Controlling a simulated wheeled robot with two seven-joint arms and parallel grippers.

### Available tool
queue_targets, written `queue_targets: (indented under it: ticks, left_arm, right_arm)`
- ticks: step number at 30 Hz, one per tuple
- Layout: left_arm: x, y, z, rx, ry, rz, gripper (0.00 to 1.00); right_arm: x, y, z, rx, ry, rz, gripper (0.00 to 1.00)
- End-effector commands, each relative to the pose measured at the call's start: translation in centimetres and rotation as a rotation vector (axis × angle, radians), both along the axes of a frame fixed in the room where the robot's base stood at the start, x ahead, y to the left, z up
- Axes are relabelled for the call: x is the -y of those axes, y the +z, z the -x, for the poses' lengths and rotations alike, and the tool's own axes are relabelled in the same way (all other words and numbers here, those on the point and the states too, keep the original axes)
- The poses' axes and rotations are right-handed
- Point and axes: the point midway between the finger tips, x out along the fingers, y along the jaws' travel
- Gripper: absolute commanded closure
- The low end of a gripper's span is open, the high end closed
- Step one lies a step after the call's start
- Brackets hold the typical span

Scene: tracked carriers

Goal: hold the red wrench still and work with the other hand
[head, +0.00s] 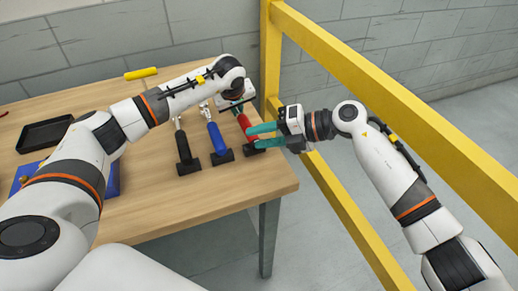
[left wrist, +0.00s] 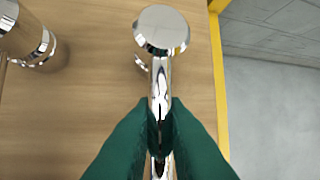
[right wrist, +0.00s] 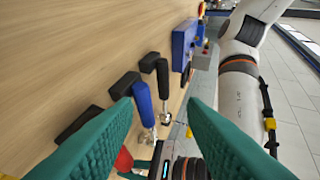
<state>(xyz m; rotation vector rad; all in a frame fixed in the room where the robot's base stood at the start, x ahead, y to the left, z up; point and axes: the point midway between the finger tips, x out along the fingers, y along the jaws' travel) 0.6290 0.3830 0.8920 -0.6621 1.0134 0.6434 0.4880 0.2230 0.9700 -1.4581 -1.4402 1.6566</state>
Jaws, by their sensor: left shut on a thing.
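The red wrench (head: 244,124) has a red handle, a chrome shaft and a black block at its near end, close to the table's right edge. My left gripper (head: 237,97) is at its far end; in the left wrist view (left wrist: 160,108) its teal fingers are shut on the chrome shaft (left wrist: 160,80), below a round chrome head. My right gripper (head: 252,136) comes in from the right, fingers apart, beside the red handle. In the right wrist view its fingers (right wrist: 162,108) are wide open; a bit of red (right wrist: 124,160) shows low, mostly hidden.
A black tray (head: 44,135) and a blue box (head: 112,180) are at the left, a yellow cylinder (head: 140,73) at the back. A yellow rail (head: 400,98) runs along the right.

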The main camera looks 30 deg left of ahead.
Motion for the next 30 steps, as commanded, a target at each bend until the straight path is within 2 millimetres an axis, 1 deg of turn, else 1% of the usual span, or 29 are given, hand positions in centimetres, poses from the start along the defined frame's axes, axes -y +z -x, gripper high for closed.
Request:
queue_targets:
  ticks: [1, 3, 6, 9, 12, 16, 19, 30]
  left_arm:
    - [0.0, 0.0, 0.0, 0.0, 0.0, 0.0, 1.0]
    - [0.0, 0.0, 0.0, 0.0, 0.0, 0.0, 1.0]
    - [0.0, 0.0, 0.0, 0.0, 0.0, 0.0, 1.0]
    - [0.0, 0.0, 0.0, 0.0, 0.0, 0.0, 1.0]
    - [0.0, 0.0, 0.0, 0.0, 0.0, 0.0, 1.0]
    - [0.0, 0.0, 0.0, 0.0, 0.0, 0.0, 1.0]
    - [0.0, 0.0, 0.0, 0.0, 0.0, 0.0, 1.0]
    - [0.0, 0.0, 0.0, 0.0, 0.0, 0.0, 1.0]
  right_arm:
    - [-0.4, 0.3, 0.0, 0.094, 0.049, 0.086, 0.62]
    - [-0.5, 0.1, -0.3, 0.203, 0.1, 0.201, 0.62]
    - [-0.2, 0.0, -1.4, 0.332, 0.146, 0.343, 0.62]
    - [0.5, 0.1, -2.6, 0.424, 0.169, 0.451, 0.62]
    - [1.0, 0.3, -3.4, 0.483, 0.181, 0.518, 0.62]
    - [1.2, 0.1, -3.9, 0.51, 0.186, 0.554, 0.62]
    - [0.8, -0.6, -3.8, 0.511, 0.187, 0.556, 0.62]
    - [-1.3, -4.5, -3.3, 0.509, 0.186, 0.553, 0.62]
